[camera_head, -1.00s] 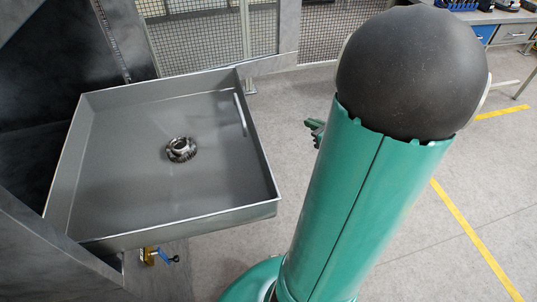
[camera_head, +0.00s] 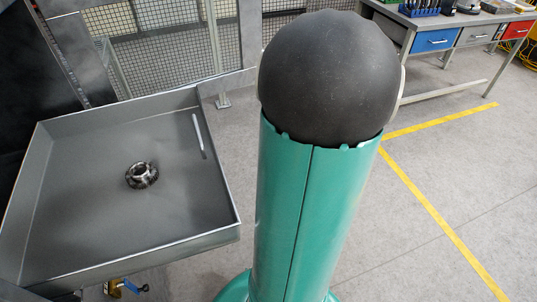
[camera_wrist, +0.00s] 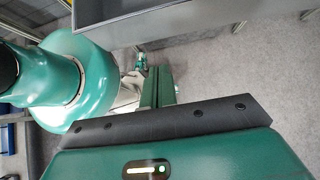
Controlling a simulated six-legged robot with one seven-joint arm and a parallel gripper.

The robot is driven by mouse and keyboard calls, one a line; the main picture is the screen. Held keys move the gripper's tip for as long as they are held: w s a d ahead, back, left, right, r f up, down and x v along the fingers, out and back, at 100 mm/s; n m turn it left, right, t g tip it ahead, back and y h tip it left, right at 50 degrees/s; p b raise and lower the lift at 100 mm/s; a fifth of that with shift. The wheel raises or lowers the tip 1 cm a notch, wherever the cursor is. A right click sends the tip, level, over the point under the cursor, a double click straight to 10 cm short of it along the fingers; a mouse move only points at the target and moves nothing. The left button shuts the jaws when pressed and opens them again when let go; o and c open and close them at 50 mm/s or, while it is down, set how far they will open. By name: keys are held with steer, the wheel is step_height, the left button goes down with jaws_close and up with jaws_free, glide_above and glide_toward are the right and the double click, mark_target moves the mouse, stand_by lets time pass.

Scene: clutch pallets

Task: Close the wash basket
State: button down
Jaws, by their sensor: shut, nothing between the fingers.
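The wash basket (camera_head: 120,235) is a square grey metal tray at the left of the head view. It stands pulled out of the dark machine, with a pale handle-like strip (camera_head: 198,133) on its right wall. A dark, shiny round metal part (camera_head: 142,175) lies on its floor. In the wrist view, the grey metal edge at the top (camera_wrist: 215,18) looks like the basket's side. My gripper (camera_wrist: 158,88) shows there as green fingers, shut and empty, below that edge and apart from it. In the head view my green arm hides it.
The dark machine (camera_head: 50,60) is at the left. A mesh fence (camera_head: 160,40) stands behind the basket. A blue-handled valve (camera_head: 128,287) is under the basket. A workbench with drawers (camera_head: 440,40) is at the back right. The grey floor with yellow lines (camera_head: 430,205) is clear.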

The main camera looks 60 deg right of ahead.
steer(key=w+a+f, duration=0.4)
steer(key=a, duration=0.3)
steer(key=shift+w+f, duration=0.3)
steer(key=shift+w, duration=0.1)
steer(key=shift+w, duration=0.1)
